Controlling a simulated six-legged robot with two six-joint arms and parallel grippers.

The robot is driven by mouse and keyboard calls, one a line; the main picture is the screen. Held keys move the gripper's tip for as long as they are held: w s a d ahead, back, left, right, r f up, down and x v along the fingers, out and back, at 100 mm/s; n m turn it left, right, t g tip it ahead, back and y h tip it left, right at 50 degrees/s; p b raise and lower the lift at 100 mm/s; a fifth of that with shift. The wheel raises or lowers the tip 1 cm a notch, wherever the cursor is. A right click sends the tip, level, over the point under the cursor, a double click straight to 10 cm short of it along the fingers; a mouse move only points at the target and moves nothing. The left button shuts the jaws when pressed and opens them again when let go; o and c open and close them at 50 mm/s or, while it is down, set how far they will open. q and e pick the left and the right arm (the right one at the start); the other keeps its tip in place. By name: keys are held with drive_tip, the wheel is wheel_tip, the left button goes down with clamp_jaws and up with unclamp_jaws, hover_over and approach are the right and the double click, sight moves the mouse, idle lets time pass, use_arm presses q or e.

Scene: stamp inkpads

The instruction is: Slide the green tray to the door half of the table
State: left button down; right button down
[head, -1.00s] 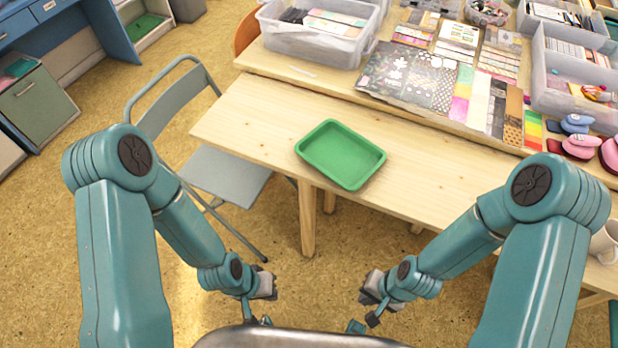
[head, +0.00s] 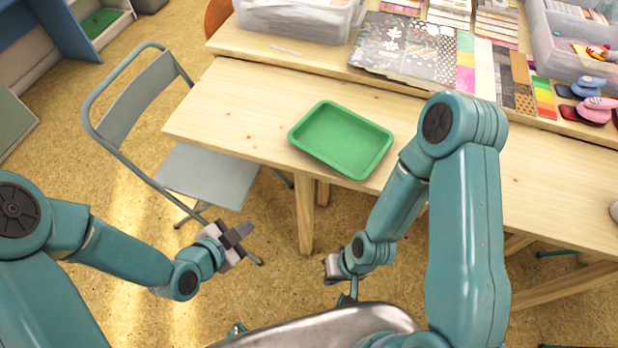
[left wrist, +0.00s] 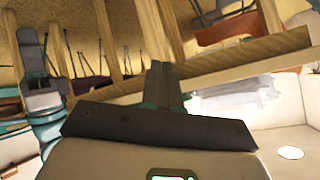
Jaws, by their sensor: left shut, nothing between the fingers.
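The green tray (head: 342,140) is empty and lies flat on the light wood table (head: 240,112), close to its front edge, in the head view. My left gripper (head: 243,232) is shut and empty, in front of the table and apart from the tray, down and left of it in the picture. Its closed dark fingers (left wrist: 160,82) show in the left wrist view, where I cannot make out the tray. My right gripper (head: 332,268) hangs below the table edge, apart from the tray. Its fingers are too small and hidden to tell their state.
A grey folding chair (head: 207,174) stands at the table's left front. Patterned paper sheets (head: 405,48), a clear bin (head: 295,20) and stamp pads (head: 592,108) cover the back. Bare wood lies left and right of the tray.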

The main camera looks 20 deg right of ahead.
use_arm(q)
drive_tip(key=w+d+r+m+t+h+b, duration=0.1)
drive_tip(key=w+d+m+t+h+b, duration=0.2)
drive_tip(key=m+b, duration=0.35)
drive_tip(key=m+g+h+b, duration=0.3)
drive_tip(key=m+h+b, duration=0.35)
drive_tip(key=m, duration=0.35)
approach(334, 166)
drive_tip(key=s+d, duration=0.1)
drive_tip(key=d, duration=0.4)
drive_tip(key=w, duration=0.2)
drive_tip(key=w+d, duration=0.1)
drive_tip(key=shift+w+r+n+y+b, duration=0.2)
drive_tip(key=shift+r+n+y+b, duration=0.05)
drive_tip(key=shift+r+y+b, duration=0.1)
